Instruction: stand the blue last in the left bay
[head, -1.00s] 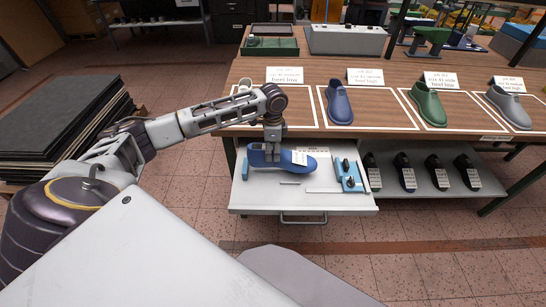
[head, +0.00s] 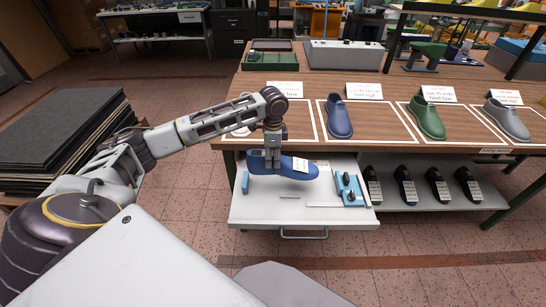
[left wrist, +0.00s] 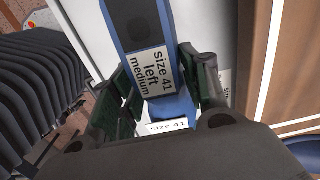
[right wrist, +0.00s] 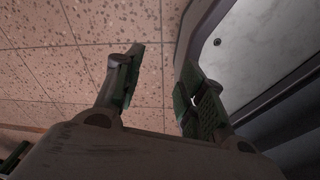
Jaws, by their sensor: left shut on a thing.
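The blue last (head: 288,166) hangs level in my left gripper (head: 273,152), a little above the open drawer. Its toe points right in the head view. In the left wrist view the last (left wrist: 137,28) sits between the finger pads, with a label reading "size 41 left medium". The left bay (head: 302,128) is a white-outlined space on the bench with a card behind it. It looks empty, but my arm hides part of it. My right gripper (right wrist: 160,68) is open and empty over the floor in the right wrist view.
The open drawer (head: 255,213) holds light-blue fittings (head: 349,188). The other bays hold a dark blue last (head: 339,118), a green last (head: 428,119) and a grey last (head: 507,121). Several black lasts (head: 405,185) lie on the lower shelf. A dark sheet stack (head: 60,130) stands left.

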